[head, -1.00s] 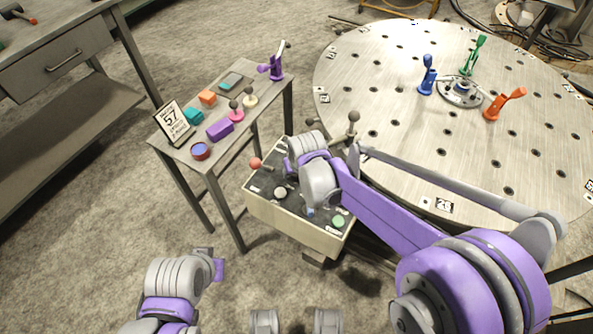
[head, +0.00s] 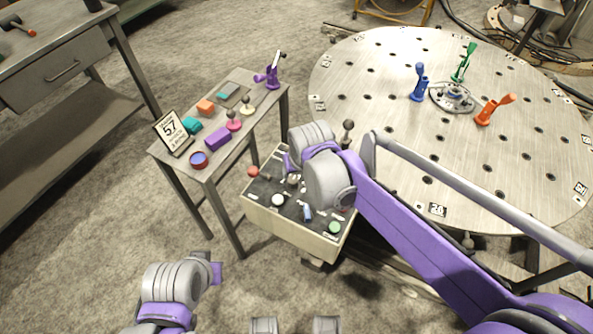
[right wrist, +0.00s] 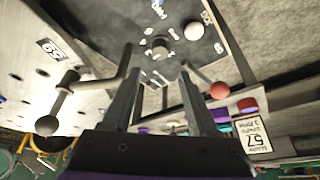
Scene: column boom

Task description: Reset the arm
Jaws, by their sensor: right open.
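The red knob (right wrist: 219,90) is right of the fingers.
A small side table (head: 225,155) holds a "57" placard (head: 172,130), coloured blocks and a purple holder (head: 271,76). The round perforated table (head: 400,60) bears blue, green and orange clamps around a hub. A workbench (head: 70,40) stands at left. Floor is clear between.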

